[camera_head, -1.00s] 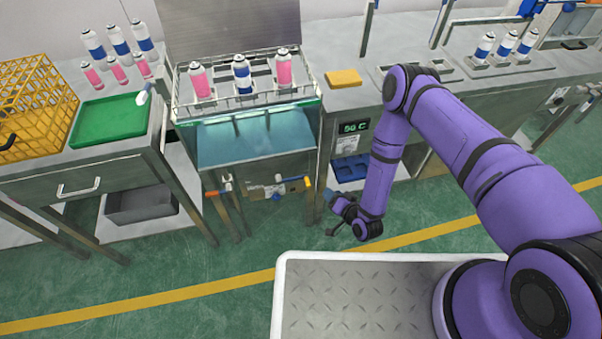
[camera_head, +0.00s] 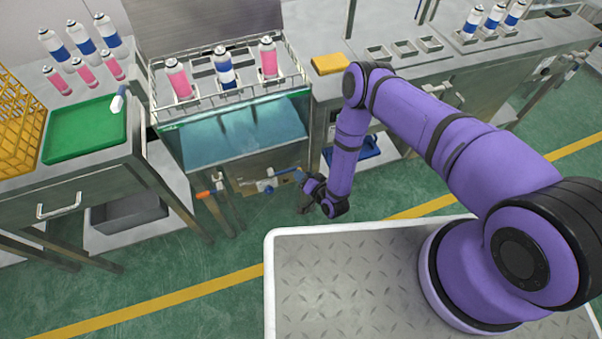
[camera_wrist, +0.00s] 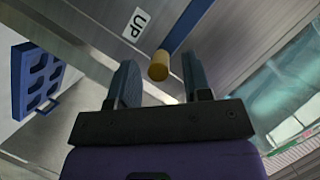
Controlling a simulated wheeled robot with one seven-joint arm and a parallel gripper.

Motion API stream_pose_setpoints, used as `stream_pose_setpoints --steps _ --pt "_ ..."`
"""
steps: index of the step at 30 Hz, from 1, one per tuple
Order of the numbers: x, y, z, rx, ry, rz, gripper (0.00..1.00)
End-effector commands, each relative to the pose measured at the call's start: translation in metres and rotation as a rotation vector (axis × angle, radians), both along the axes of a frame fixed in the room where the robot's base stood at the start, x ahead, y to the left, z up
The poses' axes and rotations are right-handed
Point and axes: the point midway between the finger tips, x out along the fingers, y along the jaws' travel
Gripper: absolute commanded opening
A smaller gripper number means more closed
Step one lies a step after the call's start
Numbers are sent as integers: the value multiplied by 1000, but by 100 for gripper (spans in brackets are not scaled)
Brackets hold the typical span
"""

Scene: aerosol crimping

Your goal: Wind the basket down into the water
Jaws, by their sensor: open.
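The wire basket (camera_head: 293,83) sits at the top of the steel tank, above the blue-green water (camera_head: 235,133). Two pink cans (camera_head: 178,78) and a blue-and-white can (camera_head: 225,68) stand upright in it. On the tank's front is a blue crank arm (camera_head: 283,173). In the wrist view the blue arm (camera_wrist: 187,22) carries a tan knob (camera_wrist: 158,66), beside an "UP" label (camera_wrist: 137,25). My gripper (camera_wrist: 160,72) is open, with the knob showing between its fingers; contact cannot be told. In the head view my gripper (camera_head: 303,193) is low before the tank, and the knob is hidden.
An orange-handled valve (camera_head: 206,194) is on the tank's lower left. A green tray (camera_head: 85,130), yellow crate (camera_head: 18,125) and several cans are on the left bench. A yellow sponge (camera_head: 329,64) lies right of the tank. A blue rack (camera_wrist: 38,82) is on a lower shelf.

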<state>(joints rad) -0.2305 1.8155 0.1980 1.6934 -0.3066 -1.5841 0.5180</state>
Motion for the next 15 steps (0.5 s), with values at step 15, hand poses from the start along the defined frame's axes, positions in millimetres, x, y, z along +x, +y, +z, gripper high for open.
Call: stream_pose_setpoints --steps 15 --pt "16 10 -5 0 1 -1 45"
